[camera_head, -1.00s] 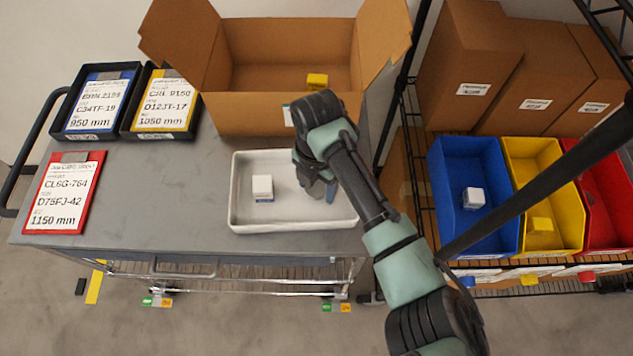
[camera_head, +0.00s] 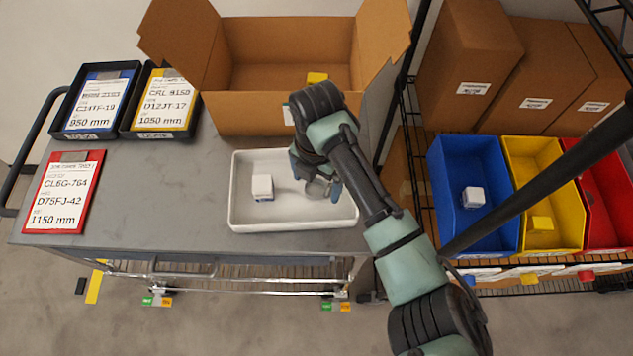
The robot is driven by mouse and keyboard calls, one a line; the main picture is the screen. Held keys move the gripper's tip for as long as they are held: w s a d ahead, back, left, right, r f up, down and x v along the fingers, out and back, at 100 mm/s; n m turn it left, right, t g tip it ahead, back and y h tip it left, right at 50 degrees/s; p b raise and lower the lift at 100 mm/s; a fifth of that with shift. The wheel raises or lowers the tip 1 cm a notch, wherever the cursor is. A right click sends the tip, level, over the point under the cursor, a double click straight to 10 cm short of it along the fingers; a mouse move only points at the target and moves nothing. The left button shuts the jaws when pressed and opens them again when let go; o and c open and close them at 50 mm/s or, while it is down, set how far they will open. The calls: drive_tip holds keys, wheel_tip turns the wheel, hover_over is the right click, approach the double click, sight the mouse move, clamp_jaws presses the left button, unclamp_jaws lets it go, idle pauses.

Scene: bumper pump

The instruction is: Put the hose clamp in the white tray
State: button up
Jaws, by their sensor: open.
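The white tray (camera_head: 294,223) sits on the grey cart top in front of the open cardboard box. My gripper (camera_head: 322,190) is over the right half of the tray, pointing down, with its jaws open. A small greyish rounded shape (camera_head: 317,188) shows at the fingers; it may be the hose clamp, but it is too small and partly hidden to tell. I cannot tell whether it touches the tray floor. My wrist and forearm cover the tray's back right corner.
A small white box (camera_head: 262,187) stands in the tray's left half. The open cardboard box (camera_head: 255,115) behind holds a yellow item (camera_head: 317,78). A red card holder (camera_head: 64,192) lies at left. Blue (camera_head: 445,190), yellow and red bins stand on the right rack.

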wheel_tip(320, 180, up, 11)
drive_tip(key=w+a+r+m+t+y, duration=0.3)
drive_tip(key=w+a+r+m+t, duration=0.15)
drive_tip(key=w+a+r, duration=0.3)
wheel_tip(320, 180, up, 44)
drive_tip(key=r+m+t+h, duration=0.1)
drive_tip(key=m+t+h, duration=0.2)
drive_tip(key=m+t, duration=2.1)
hover_over(317, 190)
drive_tip(key=s, duration=0.7)
drive_tip(key=g, duration=0.1)
drive_tip(key=shift+w+f+m+b, duration=0.1)
drive_tip(key=shift+f+m+b, duration=0.15)
drive_tip(key=shift+m+b, duration=0.1)
drive_tip(key=shift+f, duration=0.1)
